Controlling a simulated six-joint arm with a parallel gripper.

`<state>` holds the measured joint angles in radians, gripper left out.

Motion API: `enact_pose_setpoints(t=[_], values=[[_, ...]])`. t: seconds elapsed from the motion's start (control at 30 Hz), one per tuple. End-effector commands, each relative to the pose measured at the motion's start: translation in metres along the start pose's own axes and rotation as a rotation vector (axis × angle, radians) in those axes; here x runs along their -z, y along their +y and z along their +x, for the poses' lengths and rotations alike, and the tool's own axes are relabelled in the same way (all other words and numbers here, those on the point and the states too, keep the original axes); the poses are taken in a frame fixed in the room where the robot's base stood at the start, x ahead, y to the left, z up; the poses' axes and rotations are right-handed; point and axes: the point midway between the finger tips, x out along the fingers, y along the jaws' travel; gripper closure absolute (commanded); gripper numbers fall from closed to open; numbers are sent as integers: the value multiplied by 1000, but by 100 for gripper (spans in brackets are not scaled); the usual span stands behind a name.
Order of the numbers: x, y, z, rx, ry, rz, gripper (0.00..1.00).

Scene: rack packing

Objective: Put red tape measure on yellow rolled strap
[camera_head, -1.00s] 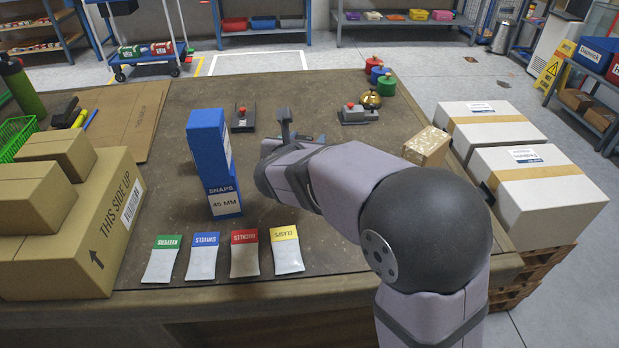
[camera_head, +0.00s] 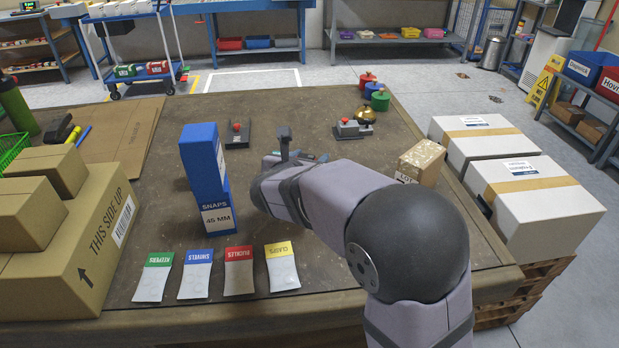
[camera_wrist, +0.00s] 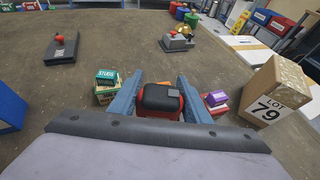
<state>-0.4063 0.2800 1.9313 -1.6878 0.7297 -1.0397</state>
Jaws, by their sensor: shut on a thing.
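My gripper (camera_wrist: 160,84) is shut on the red tape measure (camera_wrist: 160,98), a black and red block between its two blue-grey fingers in the wrist view. The tape measure is in front of the wrist, over the brown table; I cannot tell whether it touches anything beneath. In the head view my forearm and wrist cover it, and only part of the gripper (camera_head: 285,145) shows. I cannot make out a yellow rolled strap in either view.
A tall blue box stack (camera_head: 203,165) stands left of my arm, a lot box (camera_head: 420,163) right. Four-colour label cards lie in front; the table's middle-back is open.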

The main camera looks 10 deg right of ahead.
Motion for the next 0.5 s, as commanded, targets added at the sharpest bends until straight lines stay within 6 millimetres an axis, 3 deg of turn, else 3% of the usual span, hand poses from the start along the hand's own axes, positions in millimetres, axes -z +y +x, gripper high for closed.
enact_pose_setpoints(t=[0.17, 0.5], values=[[6, 0, 2, 0, -1, -1, 84], [44, 0, 18, 0, -1, -1, 84]])
